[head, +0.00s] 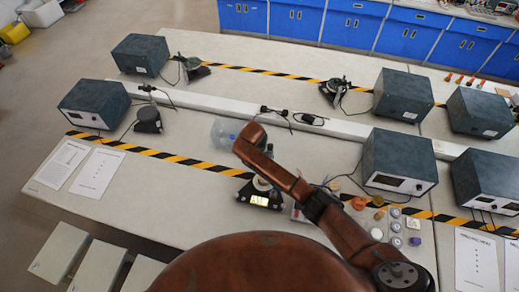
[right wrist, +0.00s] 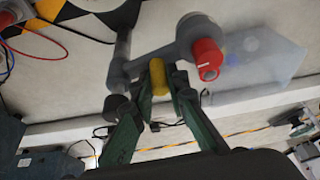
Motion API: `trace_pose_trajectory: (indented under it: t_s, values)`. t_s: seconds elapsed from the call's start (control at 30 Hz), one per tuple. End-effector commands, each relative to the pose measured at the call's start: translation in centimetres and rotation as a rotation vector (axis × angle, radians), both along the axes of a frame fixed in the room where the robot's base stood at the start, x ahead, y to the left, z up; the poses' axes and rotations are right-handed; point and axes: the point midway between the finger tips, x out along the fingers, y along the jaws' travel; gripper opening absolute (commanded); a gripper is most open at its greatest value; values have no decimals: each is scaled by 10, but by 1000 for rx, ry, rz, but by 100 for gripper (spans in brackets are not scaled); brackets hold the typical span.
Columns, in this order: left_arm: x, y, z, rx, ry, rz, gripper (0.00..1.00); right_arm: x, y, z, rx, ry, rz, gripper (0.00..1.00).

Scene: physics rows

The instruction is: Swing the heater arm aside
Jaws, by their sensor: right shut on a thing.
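The heater arm (right wrist: 122,62) is a grey jointed bar in the right wrist view. A yellow cylindrical handle (right wrist: 158,77) stands out from it. My right gripper (right wrist: 160,88) has its green fingers on either side of this handle and is shut on it. A round grey hub with a red knob (right wrist: 207,60) is just right of the handle. In the head view, my brown right arm covers most of the heater; its dark base with a lit display (head: 260,197) shows beside the striped tape. The right fingers are hidden there. My left gripper is not in view.
A clear plate (head: 224,132) lies beyond my right arm. Grey instrument boxes (head: 400,158) stand to the right, with small jars and caps (head: 396,226) nearer. Cables run across the bench.

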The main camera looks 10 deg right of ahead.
Motion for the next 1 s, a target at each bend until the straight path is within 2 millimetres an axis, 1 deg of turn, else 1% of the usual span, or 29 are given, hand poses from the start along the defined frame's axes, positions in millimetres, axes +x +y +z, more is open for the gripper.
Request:
trace_pose_trajectory:
  t_s: [0.2,0.23,0.4,0.5,0.8,0.87,0.97,1.0]
  values:
    - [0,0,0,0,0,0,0,0,0,-1,3,0,-1,0]
    - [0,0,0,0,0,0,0,0,0,0,3,0,-1,15]
    - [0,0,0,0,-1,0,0,0,0,0,2,0,-1,26]
    - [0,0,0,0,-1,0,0,0,-1,0,1,0,-1,32]
    - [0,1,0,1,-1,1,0,-1,0,3,2,-1,1,32]
    - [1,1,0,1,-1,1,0,-2,1,7,2,-2,1,32]
    - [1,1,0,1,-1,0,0,-7,3,20,4,-2,2,32]
    - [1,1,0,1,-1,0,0,-10,4,27,4,-3,1,32]
